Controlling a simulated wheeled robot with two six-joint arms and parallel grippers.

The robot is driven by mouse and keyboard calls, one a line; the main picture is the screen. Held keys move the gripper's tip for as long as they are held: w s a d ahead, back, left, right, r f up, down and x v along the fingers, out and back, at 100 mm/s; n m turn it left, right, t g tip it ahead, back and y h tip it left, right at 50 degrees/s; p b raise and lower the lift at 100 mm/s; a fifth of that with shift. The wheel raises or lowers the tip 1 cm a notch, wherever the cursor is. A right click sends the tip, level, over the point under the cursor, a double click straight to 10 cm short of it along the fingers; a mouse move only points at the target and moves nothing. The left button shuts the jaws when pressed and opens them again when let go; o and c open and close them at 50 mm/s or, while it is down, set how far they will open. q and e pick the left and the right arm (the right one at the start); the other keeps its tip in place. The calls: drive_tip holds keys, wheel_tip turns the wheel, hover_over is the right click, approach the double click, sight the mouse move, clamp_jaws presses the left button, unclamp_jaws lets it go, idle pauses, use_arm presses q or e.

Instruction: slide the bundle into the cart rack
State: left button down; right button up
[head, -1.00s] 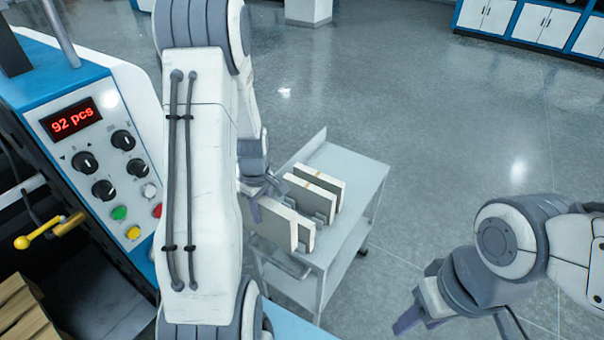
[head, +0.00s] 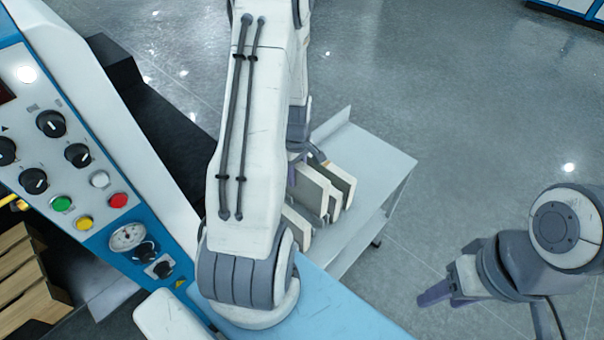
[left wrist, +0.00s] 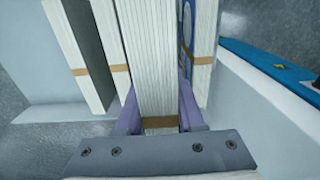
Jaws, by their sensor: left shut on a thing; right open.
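My left gripper (head: 306,170) is over the cart, shut on a cream bundle (left wrist: 150,60) with a brown band. In the left wrist view, the bundle stands on edge between the purple fingers (left wrist: 158,112). Other banded bundles stand on both sides of it: two to its left (left wrist: 78,50) and at least one to its right (left wrist: 203,50). The light grey cart (head: 378,150) carries these bundles in a row. The left arm covers part of the row, and I cannot tell whether the held bundle's lower edge touches the rack. My right gripper (head: 446,291) is open and empty, away from the cart.
The machine's control panel (head: 75,165), with knobs and coloured buttons, stands at the left. A blue surface (head: 345,305) lies in front of the cart. Wooden slats (head: 25,280) show at the lower left. The floor right of the cart is clear.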

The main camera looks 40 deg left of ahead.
sight(297, 199)
use_arm(q)
drive_tip(key=shift+f+b, duration=3.85)
drive_tip(key=shift+f, duration=0.8)
drive_tip(key=shift+f+b, duration=0.95)
drive_tip(key=shift+f, duration=0.35)
drive_tip(key=shift+c, duration=2.2)
unclamp_jaws()
wheel_tip(297, 199, up, 10)
drive_tip(key=shift+r+b, duration=0.25)
drive_tip(key=shift+b, duration=0.15)
